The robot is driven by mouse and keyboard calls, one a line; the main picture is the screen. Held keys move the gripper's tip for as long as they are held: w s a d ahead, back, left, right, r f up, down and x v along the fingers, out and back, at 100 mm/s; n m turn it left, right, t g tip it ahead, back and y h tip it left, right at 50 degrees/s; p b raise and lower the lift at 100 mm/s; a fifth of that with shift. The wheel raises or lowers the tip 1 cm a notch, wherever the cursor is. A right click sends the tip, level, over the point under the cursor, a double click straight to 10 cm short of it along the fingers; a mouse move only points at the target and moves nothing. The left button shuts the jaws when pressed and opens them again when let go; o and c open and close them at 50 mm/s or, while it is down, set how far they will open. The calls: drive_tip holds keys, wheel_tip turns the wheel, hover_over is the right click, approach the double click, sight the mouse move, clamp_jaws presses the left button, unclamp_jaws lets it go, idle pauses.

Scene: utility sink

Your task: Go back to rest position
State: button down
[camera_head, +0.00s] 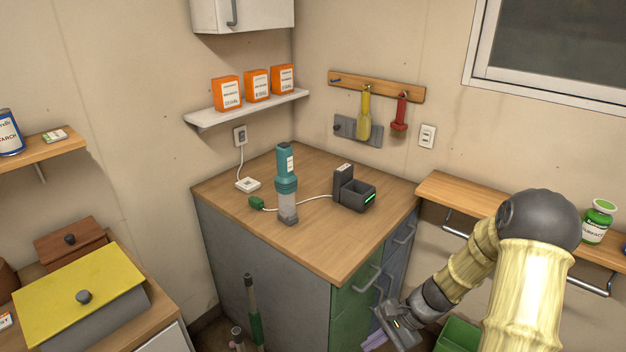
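My arm comes in from the lower right, with a dark round joint and pale yellow sleeves. My gripper (388,322) is low in front of the cabinet's green and blue-grey doors, below the worktop's edge. It is small and seen from above, so I cannot tell whether its fingers are open or shut. A small purple thing (374,342) shows just below it; I cannot tell whether they touch.
The wooden worktop (235,205) bears a teal handheld device (287,185) standing upright and a dark charging dock (354,190). A wooden shelf (460,195) with a green-lidded jar (598,220) is beside my arm. A green bin (458,337) sits below.

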drive_tip(key=s+r+n+t+h+p, duration=0.1)
drive_tip(key=s+r+n+h, duration=0.3)
drive_tip(key=r, duration=0.6)
drive_tip(key=s+d+r+n+t+h+p, duration=0.1)
drive_tip(key=s+r+n+t+h+p, duration=0.1)
drive_tip(key=s+r+n+h+p, duration=0.2)
wheel_tip(320, 180, up, 6)
drive_tip(key=s+n, duration=0.1)
drive_tip(key=n, duration=0.2)
drive_tip(key=shift+d+t+p, duration=0.2)
drive_tip(key=shift+t+p, duration=0.1)
drive_tip(key=shift+p, duration=0.05)
drive_tip(key=shift+f, duration=0.1)
